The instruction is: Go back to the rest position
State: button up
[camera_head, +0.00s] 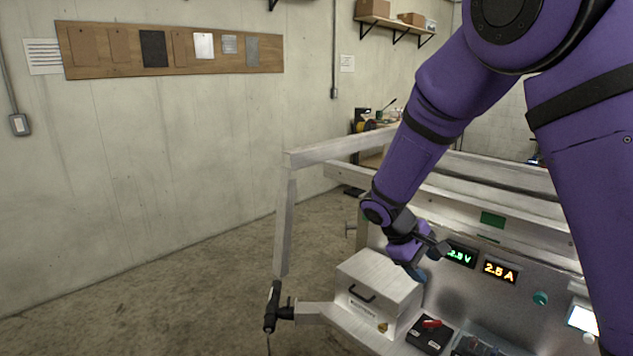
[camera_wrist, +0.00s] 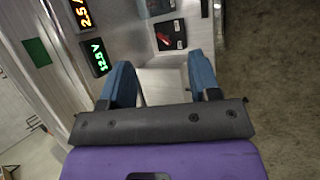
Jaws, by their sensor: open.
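My gripper (camera_head: 418,272) is at the end of my purple arm, above and beside a silver metal box (camera_head: 380,285) with a black handle on the aluminium trailer. In the wrist view its two blue fingers (camera_wrist: 160,82) stand apart with nothing between them. A pale surface, probably the box, shows beyond the fingers in that view. The trailer panel (camera_head: 455,295) behind the gripper carries a green display (camera_head: 461,256) and an orange display (camera_head: 500,272). My forearm hides part of the trailer frame.
A black module with a red switch (camera_head: 431,335) sits right of the box. The trailer's upright post (camera_head: 285,225) and top rail (camera_head: 335,150) stand left of my arm. A black coupling (camera_head: 272,307) sticks out at the front left. The concrete floor (camera_head: 180,300) at the left is clear.

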jog(key=s+d+r+m+t+y, duration=0.1)
jog(key=s+d+r+m+y, duration=0.15)
jog(key=s+r, duration=0.4)
jog(key=s+d+r+m+t+y, duration=0.1)
jog(key=s+d+r+m+y, duration=0.1)
jog(key=s+d+r, duration=0.35)
jog(key=s+r+m+t+y, duration=0.1)
jog(key=s+r, duration=0.3)
jog(key=s, duration=0.4)
jog(key=s+a+r+m+t+y, duration=0.1)
jog(key=s+r+m+t, duration=0.1)
jog(key=s+r, duration=0.3)
jog(key=s, duration=0.3)
jog(key=shift+t, duration=0.3)
jog(key=shift+y, duration=0.25)
dwell(0.3)
